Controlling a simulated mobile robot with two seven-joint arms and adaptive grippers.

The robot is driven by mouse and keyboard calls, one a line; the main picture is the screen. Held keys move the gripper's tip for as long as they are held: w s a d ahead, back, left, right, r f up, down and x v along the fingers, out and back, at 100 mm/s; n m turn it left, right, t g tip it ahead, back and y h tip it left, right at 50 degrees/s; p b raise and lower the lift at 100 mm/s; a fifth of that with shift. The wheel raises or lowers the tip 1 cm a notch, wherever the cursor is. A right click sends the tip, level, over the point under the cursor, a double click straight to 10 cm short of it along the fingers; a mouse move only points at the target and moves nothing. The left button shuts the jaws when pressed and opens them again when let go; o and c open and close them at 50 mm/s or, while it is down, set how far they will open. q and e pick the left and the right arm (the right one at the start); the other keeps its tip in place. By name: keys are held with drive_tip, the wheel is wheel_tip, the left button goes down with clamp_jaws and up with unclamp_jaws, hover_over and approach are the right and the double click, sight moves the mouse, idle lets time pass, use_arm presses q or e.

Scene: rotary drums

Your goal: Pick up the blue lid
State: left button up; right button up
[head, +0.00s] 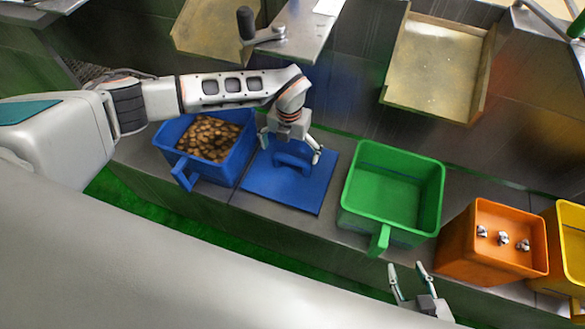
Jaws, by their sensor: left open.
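The blue lid (288,193) lies flat on the metal counter, between the blue bin and the green bin. It has a raised blue handle (293,160) near its middle. My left gripper (291,160) is over the lid's far part, with its open fingers to either side of the handle. I cannot tell whether the fingers touch the handle or lid. My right gripper (408,275) is at the bottom of the view, below the green and orange bins, with its two fingers apart and nothing between them.
A blue bin (183,163) full of brown round pieces stands left of the lid. An empty green bin (392,190) stands to its right. Further right are an orange bin (490,262) with small metal parts and a yellow bin (571,250). Metal trays (436,68) are mounted behind.

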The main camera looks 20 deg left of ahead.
sight(291, 158)
use_arm(q)
drive_tip(key=f, duration=0.1)
drive_tip(key=f+b, duration=0.1)
drive_tip(key=f, duration=0.3)
drive_tip(key=shift+s+d, duration=0.2)
drive_tip(key=shift+d, duration=0.1)
drive_tip(key=shift+r, duration=0.1)
drive_tip(key=c, duration=1.1)
